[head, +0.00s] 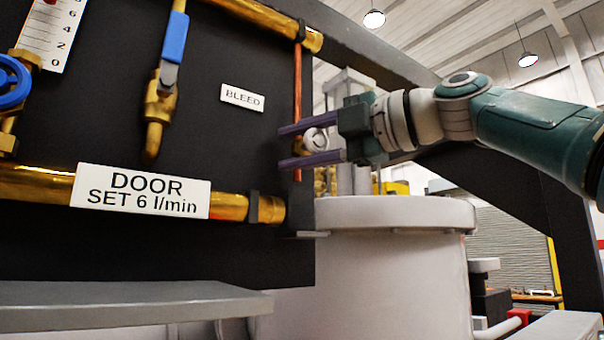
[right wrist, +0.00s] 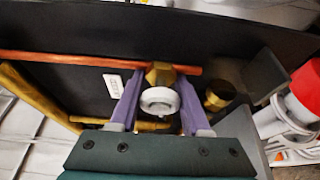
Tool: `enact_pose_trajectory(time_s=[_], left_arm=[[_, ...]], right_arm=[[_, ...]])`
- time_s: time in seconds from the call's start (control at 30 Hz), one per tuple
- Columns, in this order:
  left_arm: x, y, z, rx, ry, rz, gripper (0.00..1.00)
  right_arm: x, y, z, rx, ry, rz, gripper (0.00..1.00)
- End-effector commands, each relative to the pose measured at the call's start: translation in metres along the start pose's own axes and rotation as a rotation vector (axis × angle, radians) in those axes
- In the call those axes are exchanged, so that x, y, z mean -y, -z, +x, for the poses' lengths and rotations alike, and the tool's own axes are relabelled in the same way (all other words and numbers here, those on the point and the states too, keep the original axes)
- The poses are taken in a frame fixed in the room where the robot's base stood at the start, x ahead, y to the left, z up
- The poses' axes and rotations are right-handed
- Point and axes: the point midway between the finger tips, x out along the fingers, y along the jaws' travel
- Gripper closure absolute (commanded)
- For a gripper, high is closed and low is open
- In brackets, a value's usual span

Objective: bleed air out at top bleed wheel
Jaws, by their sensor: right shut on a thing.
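The white bleed wheel (head: 315,139) sits in front of the vertical copper pipe (head: 297,90) at the right edge of the black panel, just right of the BLEED label (head: 242,97). My right gripper (head: 281,147) reaches in from the right, its purple fingers above and below the wheel, shut on it. In the right wrist view the white wheel (right wrist: 158,100) lies between the fingers, with a brass valve body (right wrist: 160,75) behind it on the copper pipe. Where the fingers touch the wheel is partly hidden. My left gripper is not in view.
A blue-handled brass valve (head: 168,75), a blue wheel (head: 12,82) and the DOOR label (head: 140,191) with its brass pipe are left of the gripper. A grey ledge (head: 130,305) juts out below. A pale cylindrical vessel (head: 385,260) stands below the right arm.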

Motion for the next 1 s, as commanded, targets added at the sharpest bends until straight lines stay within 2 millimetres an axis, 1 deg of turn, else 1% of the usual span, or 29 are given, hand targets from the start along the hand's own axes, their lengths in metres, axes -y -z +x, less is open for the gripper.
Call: enact_pose_trajectory(time_s=[0.2,0.23,0.5,0.7,0.8,0.87,0.97,1.0], left_arm=[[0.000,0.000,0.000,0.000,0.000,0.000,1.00],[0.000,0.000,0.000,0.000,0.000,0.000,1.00],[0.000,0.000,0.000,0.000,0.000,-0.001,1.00],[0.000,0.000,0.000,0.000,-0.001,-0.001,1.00],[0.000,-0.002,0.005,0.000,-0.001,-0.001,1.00],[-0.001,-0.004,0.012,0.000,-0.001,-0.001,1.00],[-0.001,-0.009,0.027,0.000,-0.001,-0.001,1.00],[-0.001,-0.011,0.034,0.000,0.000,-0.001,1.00]], right_arm=[[0.000,-0.001,0.000,0.004,0.000,0.000,1.00],[0.000,-0.001,0.000,0.004,0.000,0.000,0.52],[0.000,-0.001,0.000,0.002,0.000,0.001,0.23],[0.000,0.000,0.000,0.001,0.000,0.001,0.23],[0.002,0.000,-0.004,0.001,-0.001,-0.001,0.23],[0.004,-0.001,-0.009,0.002,-0.002,-0.002,0.23],[0.007,-0.001,-0.025,0.004,-0.003,-0.005,0.23],[0.007,-0.001,-0.033,0.005,-0.004,-0.005,0.23]])
